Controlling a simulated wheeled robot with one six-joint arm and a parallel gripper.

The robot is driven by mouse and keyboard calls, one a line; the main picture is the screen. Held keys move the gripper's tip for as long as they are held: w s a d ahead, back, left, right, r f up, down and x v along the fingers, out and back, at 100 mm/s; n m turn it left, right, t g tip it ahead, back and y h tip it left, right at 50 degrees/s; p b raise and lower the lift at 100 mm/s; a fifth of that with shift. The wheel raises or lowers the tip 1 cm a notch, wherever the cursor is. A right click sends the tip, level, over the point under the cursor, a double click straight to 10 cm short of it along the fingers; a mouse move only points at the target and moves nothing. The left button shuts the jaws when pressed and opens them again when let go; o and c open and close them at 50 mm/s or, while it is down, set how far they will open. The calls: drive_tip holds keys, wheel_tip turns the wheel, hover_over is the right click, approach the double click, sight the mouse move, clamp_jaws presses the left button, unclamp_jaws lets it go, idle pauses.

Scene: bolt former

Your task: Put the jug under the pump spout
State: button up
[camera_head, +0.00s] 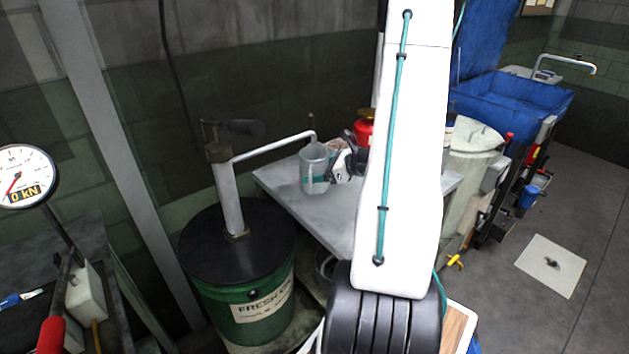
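The clear jug (314,178) with a teal band stands upright on, or just above, the grey table. Its open top is just below the end of the pump spout (272,146), a white pipe running right from the pump column (230,199). The pump is mounted on a green drum (237,312) labelled as fresh oil. My gripper (338,163) is at the jug's right side, touching or very close to it. The fingers are small and partly hidden, so I cannot tell whether they are closed on the jug. My white arm hides part of the table.
A red container (364,127) stands behind my gripper on the grey table (286,199). A dial gauge (22,177) and a bench are at the left. A pale bin (470,165) and blue cart (512,100) are at the right. Open floor lies at the far right.

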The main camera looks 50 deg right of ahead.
drive_tip(key=shift+a+f, duration=0.1)
drive_tip(key=shift+f, duration=1.35)
drive_tip(key=shift+f, duration=0.1)
drive_tip(key=o, duration=1.1)
drive_tip(key=v, duration=1.2)
